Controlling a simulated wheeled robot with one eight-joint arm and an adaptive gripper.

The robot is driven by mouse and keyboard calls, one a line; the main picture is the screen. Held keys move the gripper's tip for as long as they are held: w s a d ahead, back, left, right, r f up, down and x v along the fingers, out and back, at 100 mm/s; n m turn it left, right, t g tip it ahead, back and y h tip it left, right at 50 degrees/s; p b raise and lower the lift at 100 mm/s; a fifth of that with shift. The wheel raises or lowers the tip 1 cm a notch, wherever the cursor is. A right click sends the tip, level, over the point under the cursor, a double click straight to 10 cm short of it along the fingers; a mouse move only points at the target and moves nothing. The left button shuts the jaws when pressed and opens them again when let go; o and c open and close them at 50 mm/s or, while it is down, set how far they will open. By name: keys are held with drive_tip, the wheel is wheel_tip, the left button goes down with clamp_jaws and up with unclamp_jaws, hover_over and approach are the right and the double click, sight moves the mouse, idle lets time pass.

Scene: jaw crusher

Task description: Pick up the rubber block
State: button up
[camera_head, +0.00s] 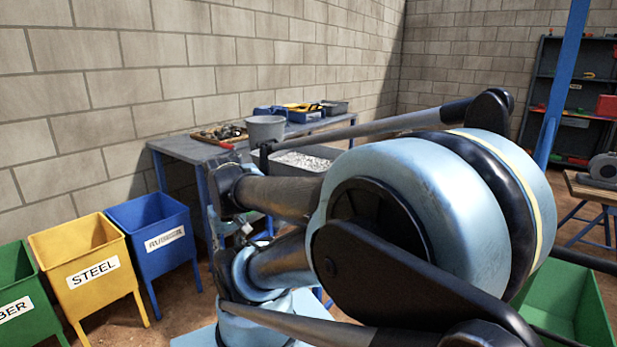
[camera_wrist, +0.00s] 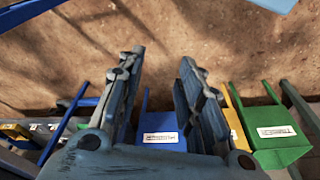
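I cannot make out a rubber block in either view. My gripper (camera_wrist: 162,58) shows in the wrist view with its two dark fingers spread apart and nothing between them. Beyond the fingers is the blue bin (camera_wrist: 160,122) with a white label, some distance away. In the head view my own arm fills the middle and right, and the gripper cannot be told apart there. The arm hides part of the table and a grey tray (camera_head: 318,153) of pale scrap.
A blue-legged table (camera_head: 185,148) by the wall holds a grey bucket (camera_head: 265,130), a board of small parts (camera_head: 218,134) and blue trays (camera_head: 305,115). A yellow STEEL bin (camera_head: 90,270) and green bins (camera_head: 25,300) (camera_head: 570,300) stand on the floor. Shelves (camera_head: 575,95) stand far right.

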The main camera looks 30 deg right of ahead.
drive_tip(key=shift+d, duration=0.2)
